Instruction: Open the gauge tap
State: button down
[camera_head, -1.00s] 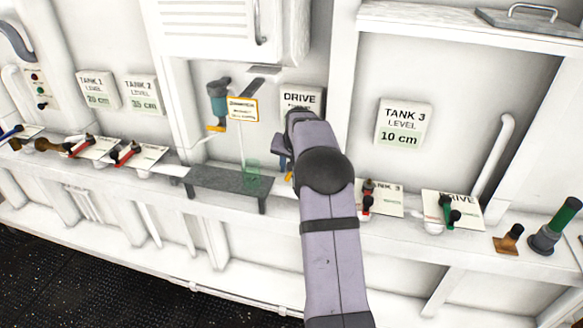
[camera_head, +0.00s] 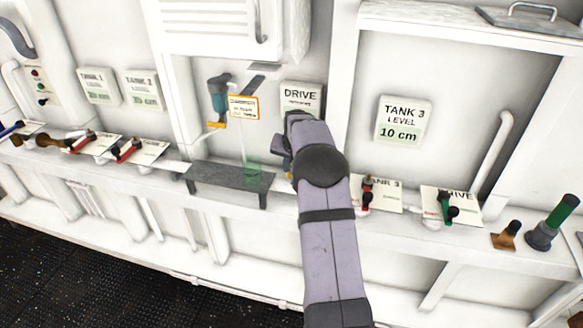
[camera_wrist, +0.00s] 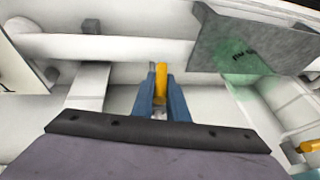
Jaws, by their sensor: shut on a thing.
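In the wrist view, a yellow tap handle (camera_wrist: 161,84) stands between the two blue fingers of my gripper (camera_wrist: 161,98), which is shut on it. I take this handle for the gauge tap; its body is mostly hidden behind the fingers. In the head view my gripper (camera_head: 287,165) is largely hidden by my own arm, below the DRIVE plate. Which way the handle is turned is hard to tell.
A grey bench (camera_head: 215,178) is left of my gripper, with a translucent green glass (camera_head: 252,170) at its right end. Above it hangs a teal device (camera_head: 218,95) with a separate yellow lever (camera_head: 217,125). A red-handled valve (camera_head: 367,190) stands to the right.

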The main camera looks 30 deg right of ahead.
jog(key=shift+g+h+p, duration=0.3)
jog(key=shift+p, duration=0.15)
jog(key=shift+n+g+h, duration=0.3)
jog(key=shift+g+h, duration=0.1)
jog(key=shift+g, duration=0.1)
jog(key=shift+s+h, duration=0.1)
jog(key=shift+h, duration=0.2)
jog(key=c, duration=1.7)
grip_release()
jog(key=shift+o, duration=0.2)
